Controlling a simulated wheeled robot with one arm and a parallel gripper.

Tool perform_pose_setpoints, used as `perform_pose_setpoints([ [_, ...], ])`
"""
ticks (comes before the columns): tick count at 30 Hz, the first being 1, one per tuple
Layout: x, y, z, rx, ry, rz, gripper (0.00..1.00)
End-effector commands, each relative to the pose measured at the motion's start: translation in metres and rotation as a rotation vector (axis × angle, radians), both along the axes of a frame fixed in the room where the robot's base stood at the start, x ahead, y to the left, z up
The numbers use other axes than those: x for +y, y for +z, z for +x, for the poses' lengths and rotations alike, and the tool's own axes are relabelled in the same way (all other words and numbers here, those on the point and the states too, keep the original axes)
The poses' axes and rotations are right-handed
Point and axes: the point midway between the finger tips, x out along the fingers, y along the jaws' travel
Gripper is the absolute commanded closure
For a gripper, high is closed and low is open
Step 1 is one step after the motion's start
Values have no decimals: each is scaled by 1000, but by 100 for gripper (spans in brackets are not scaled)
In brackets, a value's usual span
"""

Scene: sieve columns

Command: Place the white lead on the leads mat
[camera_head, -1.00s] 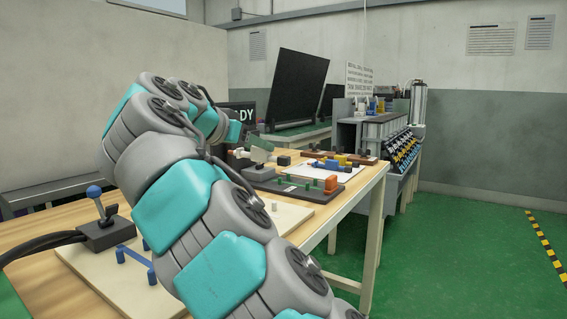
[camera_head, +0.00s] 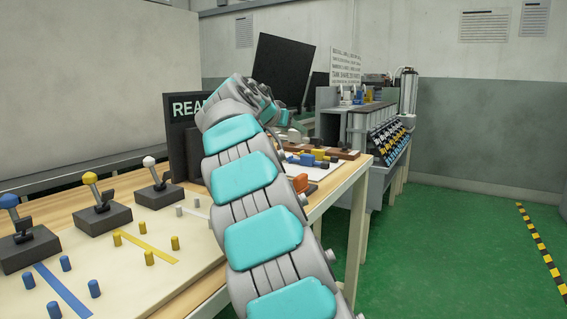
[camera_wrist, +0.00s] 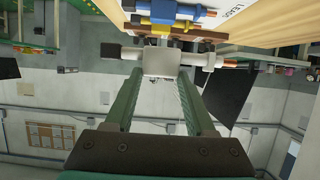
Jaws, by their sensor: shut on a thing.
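My gripper (camera_wrist: 160,75) shows in the wrist view with its two green fingers shut on the white lead (camera_wrist: 160,62). A blue lead (camera_wrist: 165,20) and a yellow lead lie there. In the head view the mat (camera_head: 318,172) is partly hidden behind my arm, which also hides my gripper.
Blue, yellow and white levers (camera_head: 157,177) stand on black boxes on a pale board with coloured pegs. A dark monitor (camera_head: 283,72) and a rack of columns (camera_head: 390,140) stand behind. Green floor is free at right.

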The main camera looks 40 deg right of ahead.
Motion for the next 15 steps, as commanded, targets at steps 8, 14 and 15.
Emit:
perform_pose_setpoints([
  [8,1,-39,-2,0,-1,-1,99],
  [14,2,-54,0,-2,1,0,99],
  [15,2,-55,1,-3,2,-1,99],
])
